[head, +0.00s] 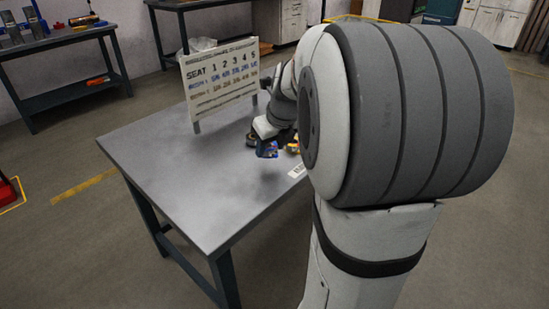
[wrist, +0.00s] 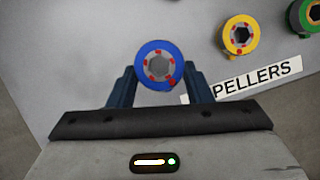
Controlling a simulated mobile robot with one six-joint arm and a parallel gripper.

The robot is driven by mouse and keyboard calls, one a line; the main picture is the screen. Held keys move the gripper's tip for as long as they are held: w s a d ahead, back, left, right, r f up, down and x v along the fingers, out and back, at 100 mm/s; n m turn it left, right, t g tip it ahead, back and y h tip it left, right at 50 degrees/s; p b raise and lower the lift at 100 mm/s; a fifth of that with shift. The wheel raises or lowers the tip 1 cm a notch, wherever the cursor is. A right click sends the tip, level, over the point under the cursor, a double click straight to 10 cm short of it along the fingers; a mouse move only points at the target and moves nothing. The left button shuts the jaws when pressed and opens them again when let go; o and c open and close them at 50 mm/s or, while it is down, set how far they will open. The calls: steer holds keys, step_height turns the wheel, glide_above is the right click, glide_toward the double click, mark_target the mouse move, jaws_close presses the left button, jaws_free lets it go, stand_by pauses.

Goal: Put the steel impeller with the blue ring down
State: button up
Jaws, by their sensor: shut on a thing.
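The steel impeller with the blue ring (wrist: 144,53) is between the two fingertips of my gripper (wrist: 159,72) in the wrist view. In the head view, my gripper (head: 267,150) is low over the far right part of the grey table (head: 190,165), with the blue ring just visible. I cannot tell whether the impeller touches the table.
A yellow-ringed impeller (wrist: 239,34) and a green-ringed one (wrist: 312,16) sit to the right. A white label reading "PELLERS" (wrist: 257,78) lies near them. A seat-number sign (head: 220,80) stands at the table's back. The table's left and front are clear.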

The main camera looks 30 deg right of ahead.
mark_target(273, 154)
step_height(273, 154, down, 5)
steer(key=shift+r+b, duration=0.2)
steer(key=shift+b, duration=0.9)
steer(key=shift+r, duration=0.1)
steer(key=o, duration=1.2)
